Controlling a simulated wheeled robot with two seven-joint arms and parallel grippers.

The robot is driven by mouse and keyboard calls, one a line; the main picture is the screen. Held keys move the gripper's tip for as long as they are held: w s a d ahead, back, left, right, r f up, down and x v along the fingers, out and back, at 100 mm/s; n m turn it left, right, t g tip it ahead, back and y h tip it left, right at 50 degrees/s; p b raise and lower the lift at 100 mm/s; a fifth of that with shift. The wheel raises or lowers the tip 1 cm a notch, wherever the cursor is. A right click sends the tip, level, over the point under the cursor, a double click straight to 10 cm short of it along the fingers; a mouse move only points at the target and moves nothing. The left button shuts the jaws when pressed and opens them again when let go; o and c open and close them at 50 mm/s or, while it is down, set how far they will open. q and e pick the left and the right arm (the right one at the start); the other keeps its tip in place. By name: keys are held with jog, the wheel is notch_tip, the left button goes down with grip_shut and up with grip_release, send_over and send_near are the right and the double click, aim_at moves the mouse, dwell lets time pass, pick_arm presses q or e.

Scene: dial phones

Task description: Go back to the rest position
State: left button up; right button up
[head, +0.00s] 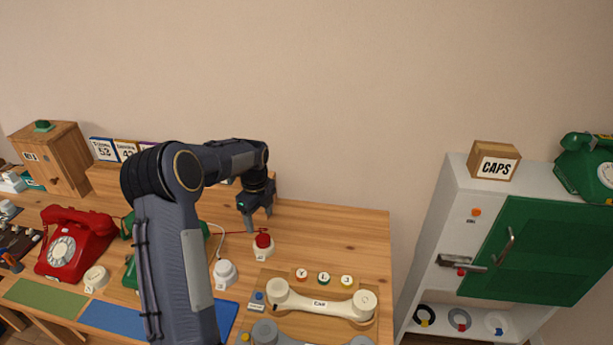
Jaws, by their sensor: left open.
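My left arm rises from the bottom and bends over the wooden table (340,225). Its gripper (259,222) points down, open and empty, just above and behind a red-topped white round piece (263,243). A gap shows between the fingertips and the red top, though I cannot tell the exact distance. My right gripper is out of view. A red dial phone (72,243) sits at the left. A green dial phone (131,272) is mostly hidden behind my left arm.
A cream handset (320,304) lies on a wooden board at the front. A white round piece (224,272) stands beside my forearm. A white cabinet (440,215) with an open green door (550,250) stands right, carrying a CAPS box (494,162). The table's back right is clear.

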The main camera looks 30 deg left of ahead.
pick_arm(q)
jog(key=shift+r, duration=0.1)
jog(key=s+d+r+n+t+h, duration=0.1)
jog(key=s+d+r+n+t, duration=0.2)
jog(key=s+d+r+n, duration=0.8)
jog(key=s+d+r+n+t+h, duration=0.1)
jog(key=s+d+r+n, duration=0.3)
jog(key=s+d, duration=0.3)
jog(key=s, duration=0.3)
jog(key=shift+s+r+t+h, duration=0.2)
jog(key=shift+r+t+h, duration=0.05)
jog(key=shift+t+h, duration=0.05)
jog(key=s+d+f+n, duration=0.1)
jog(key=s+n, duration=0.1)
jog(key=s+d+n, duration=0.1)
jog(key=s+d, duration=0.1)
jog(key=s+d+f+n+t+h, duration=0.1)
jog(key=s+d+n, duration=0.1)
jog(key=s, duration=0.1)
jog(key=shift+s+d+f+n, duration=0.1)
jog(key=shift+d+f+n, duration=0.1)
jog(key=shift+f+n, duration=0.15)
jog(key=shift+c, duration=0.3)
